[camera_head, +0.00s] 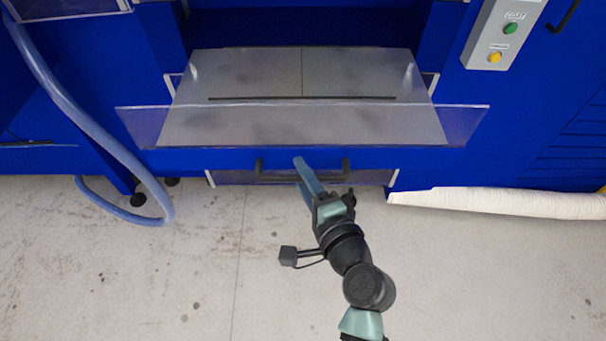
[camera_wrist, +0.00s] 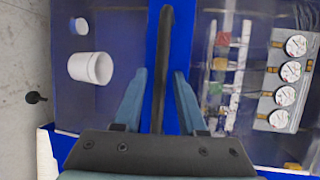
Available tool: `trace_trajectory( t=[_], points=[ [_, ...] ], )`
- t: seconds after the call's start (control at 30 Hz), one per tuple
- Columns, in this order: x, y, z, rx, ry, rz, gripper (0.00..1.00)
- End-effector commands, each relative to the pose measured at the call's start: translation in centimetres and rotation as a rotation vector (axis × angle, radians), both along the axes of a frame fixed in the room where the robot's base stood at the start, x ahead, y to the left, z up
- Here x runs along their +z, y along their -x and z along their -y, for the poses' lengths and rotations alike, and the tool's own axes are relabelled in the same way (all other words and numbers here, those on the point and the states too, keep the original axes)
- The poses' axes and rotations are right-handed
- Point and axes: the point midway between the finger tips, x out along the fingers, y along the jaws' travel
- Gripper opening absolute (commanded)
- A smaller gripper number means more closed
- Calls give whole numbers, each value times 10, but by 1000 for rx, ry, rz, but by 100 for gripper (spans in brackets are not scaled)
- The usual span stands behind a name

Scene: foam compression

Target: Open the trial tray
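In the head view a drawer front (camera_head: 225,178), which I take to be the trial tray, sits low in the blue machine. It has a dark bar handle (camera_head: 275,179). My gripper (camera_head: 300,172) is at the handle. In the wrist view the black handle (camera_wrist: 164,35) runs between the two blue-grey fingers of my gripper (camera_wrist: 160,74). The fingers are apart, with a visible gap on each side of the handle. The drawer looks shut or nearly so. My gripper and arm hide part of it.
A clear-walled shelf (camera_head: 300,127) juts out above the handle. A blue hose (camera_head: 110,150) hangs at left; a white roll (camera_head: 500,203) lies at right. The wrist view shows a white cup (camera_wrist: 90,68) and several gauges (camera_wrist: 285,95). Floor (camera_head: 150,270) in front is clear.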

Motion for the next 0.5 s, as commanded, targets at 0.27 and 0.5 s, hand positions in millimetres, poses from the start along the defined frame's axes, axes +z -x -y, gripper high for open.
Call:
trace_trajectory(
  t=[0.27,0.5],
  points=[
    [0,0,0,0,0,0,47],
    [3,19,8,-2,0,-1,47]
  ],
)
